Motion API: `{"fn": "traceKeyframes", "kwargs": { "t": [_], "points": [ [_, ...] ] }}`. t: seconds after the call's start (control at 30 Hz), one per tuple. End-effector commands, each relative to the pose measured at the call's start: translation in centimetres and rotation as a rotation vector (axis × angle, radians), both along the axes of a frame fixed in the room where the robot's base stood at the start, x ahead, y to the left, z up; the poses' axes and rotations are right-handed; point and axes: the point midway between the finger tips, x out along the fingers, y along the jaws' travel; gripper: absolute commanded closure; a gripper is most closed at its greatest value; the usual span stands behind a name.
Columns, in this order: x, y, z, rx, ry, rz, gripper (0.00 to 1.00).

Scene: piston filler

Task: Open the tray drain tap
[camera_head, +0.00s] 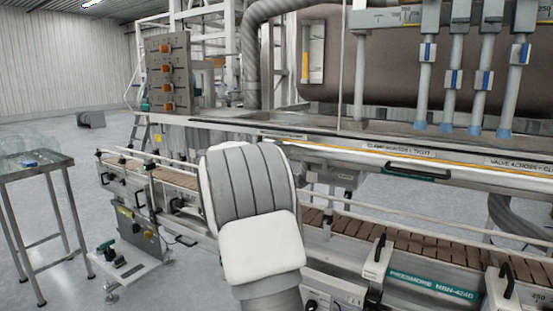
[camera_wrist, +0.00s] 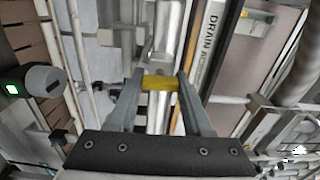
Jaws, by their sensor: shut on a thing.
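The tray drain tap's yellow handle (camera_wrist: 160,84) shows in the wrist view, lying crosswise between my fingertips. My gripper (camera_wrist: 160,78) is shut on this handle, one finger at each end. A grey metal pipe or tap body (camera_wrist: 163,50) lies behind the handle; its exact joint to the handle is hard to make out. A "DRAIN" label (camera_wrist: 208,45) runs along the tray edge just right of the handle. In the head view the long metal tray (camera_head: 350,137) is seen, but my own arm hides the tap and my gripper.
A conveyor (camera_head: 400,235) with brown slats and guide rails runs below the tray. Filler nozzles (camera_head: 453,80) hang above the tray at right. A control panel (camera_head: 168,75) with orange knobs stands at left. A small metal table (camera_head: 35,165) stands on open floor at far left.

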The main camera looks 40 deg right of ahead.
Motion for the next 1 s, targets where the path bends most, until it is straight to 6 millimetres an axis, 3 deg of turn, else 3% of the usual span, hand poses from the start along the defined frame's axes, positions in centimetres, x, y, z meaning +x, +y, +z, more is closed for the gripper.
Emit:
{"fn": "traceKeyframes", "kwargs": {
  "t": [0.57,0.6,0.77,1.0],
  "points": [
    [0.0,0.0,-0.03,0.015,-0.034,0.0,1.0],
    [0.0,0.01,-0.03,0.015,-0.034,0.0,0.48],
    [0.0,0.0,0.0,0.013,-0.032,0.0,0.2],
    [0.0,-0.01,0.18,0.011,-0.033,0.0,0.2]
  ]
}}
